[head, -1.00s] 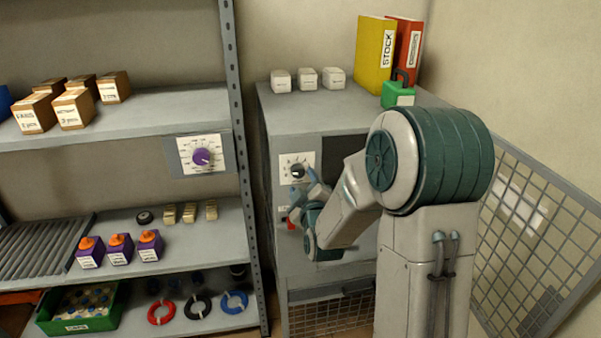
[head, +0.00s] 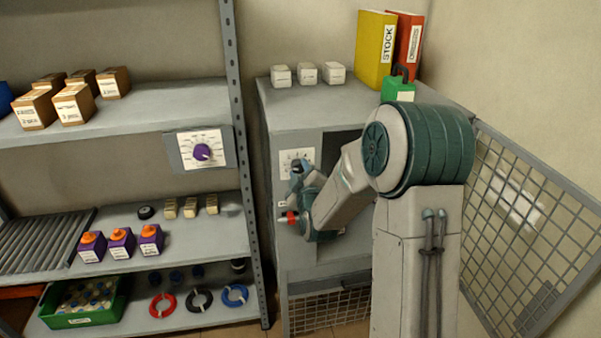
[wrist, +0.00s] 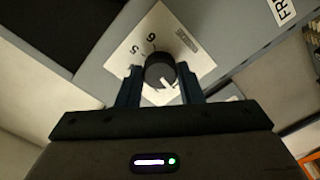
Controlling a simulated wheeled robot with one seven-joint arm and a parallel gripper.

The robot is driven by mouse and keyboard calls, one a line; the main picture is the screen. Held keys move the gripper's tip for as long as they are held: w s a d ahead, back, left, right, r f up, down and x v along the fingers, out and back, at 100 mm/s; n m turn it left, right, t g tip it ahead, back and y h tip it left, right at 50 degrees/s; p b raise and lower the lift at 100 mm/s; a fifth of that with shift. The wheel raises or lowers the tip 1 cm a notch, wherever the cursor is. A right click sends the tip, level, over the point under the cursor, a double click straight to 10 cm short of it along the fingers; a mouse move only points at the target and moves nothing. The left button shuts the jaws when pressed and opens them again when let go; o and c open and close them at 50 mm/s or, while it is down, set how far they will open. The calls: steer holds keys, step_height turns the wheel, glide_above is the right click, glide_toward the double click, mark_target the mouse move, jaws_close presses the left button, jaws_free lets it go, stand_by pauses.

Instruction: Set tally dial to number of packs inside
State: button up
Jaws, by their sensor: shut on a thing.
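A white dial plate (head: 290,155) is on the front of the grey cabinet, and my gripper (head: 299,172) is up against it. The gripper hides the plate's knob in the head view. In the wrist view, the black knob (wrist: 160,71) sits between my two fingers, and my gripper (wrist: 160,82) is shut on it. The numbers 5 and 6 show on the plate (wrist: 136,62) there, and a white mark on the knob points to the lower right. The cabinet's dark opening (head: 340,147) is mostly hidden behind my arm, so its contents cannot be seen.
A mesh door (head: 530,220) stands open at the right. White blocks (head: 307,73), a yellow binder (head: 374,50) and a green padlock-shaped object (head: 398,88) stand on the cabinet.

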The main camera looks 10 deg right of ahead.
steer(key=shift+f+b, duration=0.1)
steer(key=shift+b, duration=0.3)
steer(key=m+b, duration=0.2)
steer(key=b, duration=0.2)
steer(key=shift+f+m, duration=0.2)
steer(key=shift+m, duration=0.2)
steer(key=m+b, duration=0.3)
steer(key=b, duration=0.1)
steer(key=shift+r+b, duration=0.1)
steer(key=shift+b, duration=0.25)
steer(key=shift+r+m+b, duration=0.1)
steer(key=shift+m+b, duration=0.55)
steer(key=shift+m, duration=0.25)
steer(key=shift+r, duration=0.1)
steer(key=o, duration=1)
steer(key=shift+c, duration=0.2)
steer(key=s+b, duration=0.1)
steer(key=s, duration=1.3)
steer(key=shift+b, duration=0.35)
